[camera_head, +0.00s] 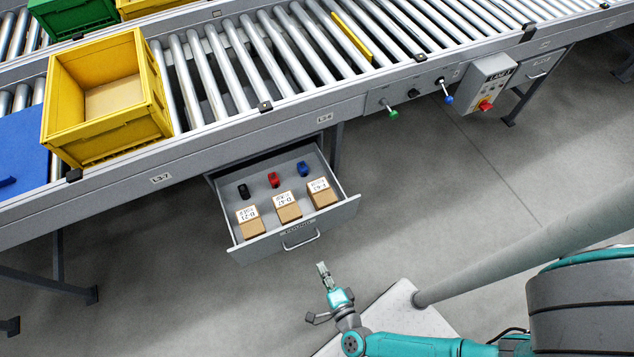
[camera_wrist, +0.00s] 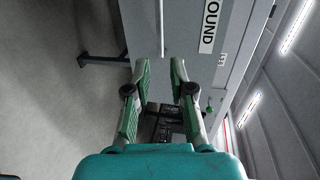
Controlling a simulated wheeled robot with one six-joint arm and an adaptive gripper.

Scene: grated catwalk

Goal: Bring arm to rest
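My gripper (camera_head: 323,272) is in the lower middle of the head view, in front of the open drawer and apart from it, with the teal arm folded low behind it. In the wrist view its two green-padded fingers (camera_wrist: 160,65) stand apart with a clear gap and nothing between them. The gripper is open and empty.
The grey drawer (camera_head: 345,213) is pulled out under the roller conveyor (camera_head: 265,65). It holds three labelled boxes (camera_head: 288,210) and black, red and blue small items (camera_head: 274,180). A yellow crate (camera_head: 72,140) stands on the conveyor. Open floor (camera_head: 190,300) lies left of my gripper.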

